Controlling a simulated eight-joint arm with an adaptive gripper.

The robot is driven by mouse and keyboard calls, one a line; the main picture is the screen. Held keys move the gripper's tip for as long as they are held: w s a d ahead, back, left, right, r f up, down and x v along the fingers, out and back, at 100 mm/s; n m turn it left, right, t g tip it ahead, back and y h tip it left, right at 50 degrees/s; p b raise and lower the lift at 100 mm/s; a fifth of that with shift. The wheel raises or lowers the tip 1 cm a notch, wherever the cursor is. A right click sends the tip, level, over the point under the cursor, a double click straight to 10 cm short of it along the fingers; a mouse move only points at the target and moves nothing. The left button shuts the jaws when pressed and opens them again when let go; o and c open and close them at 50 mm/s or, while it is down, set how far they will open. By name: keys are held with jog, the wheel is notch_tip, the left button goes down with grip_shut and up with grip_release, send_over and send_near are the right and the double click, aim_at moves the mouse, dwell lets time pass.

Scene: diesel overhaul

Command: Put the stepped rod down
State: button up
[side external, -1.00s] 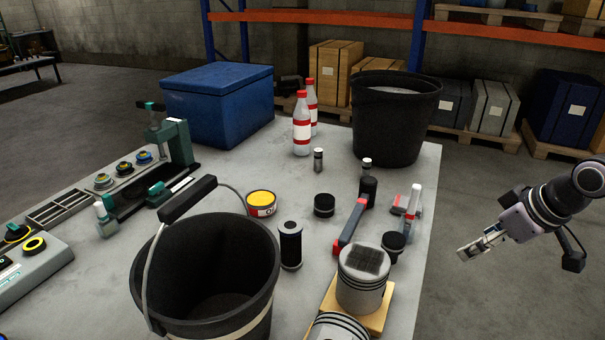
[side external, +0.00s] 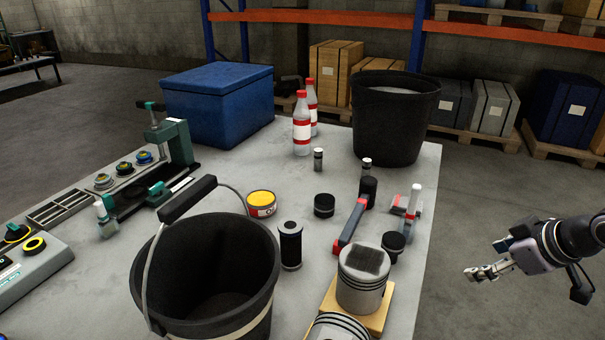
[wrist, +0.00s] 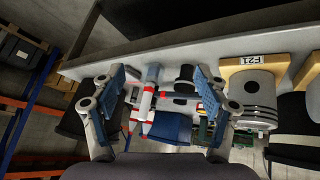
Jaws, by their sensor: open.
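My gripper (side external: 487,270) is open and empty, in the air off the table's right side. In the wrist view its two fingers (wrist: 159,76) stand wide apart with nothing held between them. I cannot tell for sure which piece is the stepped rod. An upright dark piece with a narrower, silver-banded top (side external: 368,188) stands on the grey table (side external: 425,190), near its right side, and may be it.
A piston (side external: 362,285) stands on a wooden block at the table's right edge, with another piston in front. A black bucket (side external: 205,280) stands at front and a black bin (side external: 395,120) at back. Floor space right of the table is clear.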

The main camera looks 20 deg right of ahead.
jog(key=w+a+f+n+t+h, duration=0.15)
jog(key=w+a+n, duration=0.25)
jog(key=n, duration=1.1)
jog(key=n+t, duration=0.4)
jog(key=n, duration=1.1)
send_near(394, 239)
jog(key=shift+n+g+h, duration=0.25)
jog(key=shift+n, duration=0.05)
jog(key=shift+x, duration=3.9)
jog(key=shift+a+r, duration=0.1)
jog(key=shift+w, duration=0.1)
grip_shut()
